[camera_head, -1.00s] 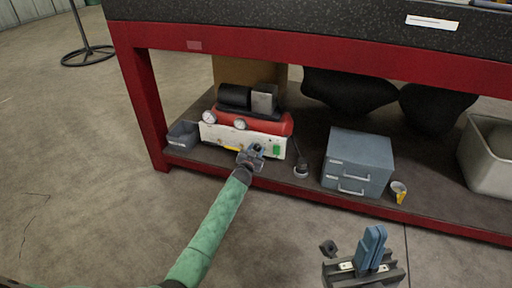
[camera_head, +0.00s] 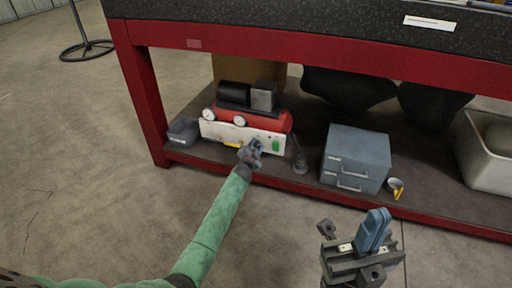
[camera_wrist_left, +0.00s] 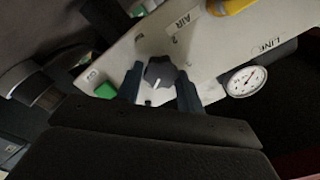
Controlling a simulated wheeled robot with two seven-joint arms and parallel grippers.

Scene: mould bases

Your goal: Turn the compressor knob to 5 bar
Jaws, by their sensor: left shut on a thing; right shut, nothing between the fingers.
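The compressor (camera_head: 262,116) has a red tank and a white front panel and stands on the bench's lower shelf. Its dark knob (camera_wrist_left: 161,72) sits on the panel under the word AIR in the left wrist view, with a pale pointer mark on it. My left gripper (camera_head: 251,152) is at the panel, its two fingers (camera_wrist_left: 159,80) shut on the knob from both sides. In the head view the gripper hides the knob. A white dial (camera_wrist_left: 246,80) marked LINE shows beside it; its reading is too small to tell. My right gripper (camera_head: 376,222) is shut and empty, in front of the shelf.
A green switch (camera_wrist_left: 105,90) and a yellow part (camera_wrist_left: 233,5) are on the panel near the knob. A blue-grey drawer box (camera_head: 356,158), a cup (camera_head: 395,187) and a grey bin (camera_head: 490,155) stand to the right. A red bench leg (camera_head: 143,100) is at left.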

